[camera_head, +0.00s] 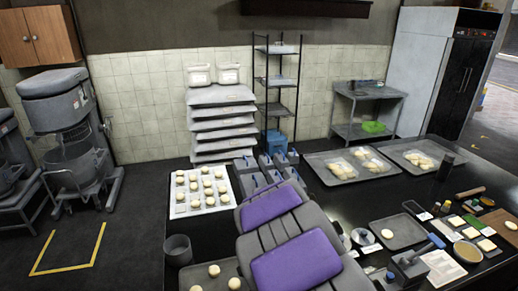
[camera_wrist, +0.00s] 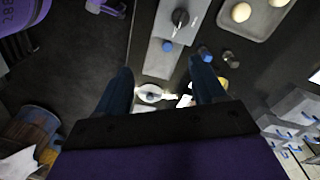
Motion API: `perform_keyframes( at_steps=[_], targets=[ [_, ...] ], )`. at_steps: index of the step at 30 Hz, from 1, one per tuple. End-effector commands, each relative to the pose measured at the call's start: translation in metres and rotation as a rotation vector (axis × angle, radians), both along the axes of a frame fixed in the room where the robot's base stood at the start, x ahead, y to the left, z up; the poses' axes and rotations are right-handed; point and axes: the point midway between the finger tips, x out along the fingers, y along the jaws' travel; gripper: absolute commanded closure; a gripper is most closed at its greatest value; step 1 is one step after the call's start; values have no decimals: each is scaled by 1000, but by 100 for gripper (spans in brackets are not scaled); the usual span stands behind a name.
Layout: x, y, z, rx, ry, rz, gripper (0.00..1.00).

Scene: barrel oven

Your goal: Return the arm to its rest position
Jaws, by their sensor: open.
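My gripper (camera_wrist: 160,68) shows in the wrist view with its two dark blue fingers spread apart. I see nothing held between them. Beyond the fingers lie a dark surface and a small white round item (camera_wrist: 150,94), which looks apart from them. In the head view, my arm with purple panels (camera_head: 295,262) reaches up from the bottom middle in front of the black counter (camera_head: 345,205). It hides part of the counter. I cannot make out my gripper in the head view.
A tray of dough balls (camera_head: 201,212) lies left of my arm. Grey trays with dough (camera_head: 340,176) are at the counter's back. Floor is open at left.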

Motion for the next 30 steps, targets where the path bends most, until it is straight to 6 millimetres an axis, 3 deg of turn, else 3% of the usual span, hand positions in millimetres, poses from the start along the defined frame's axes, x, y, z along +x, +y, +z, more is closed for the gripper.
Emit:
perform_keyframes(
  at_steps=[6, 14, 24, 30],
  targets=[
    [-55, -42, 30, 6, 26, 131, 30],
    [-135, -72, 49, 33, 67, 334, 30],
    [-243, -94, 44, 78, 121, 653, 30],
    [-281, -99, 37, 88, 142, 785, 30]
  ],
)
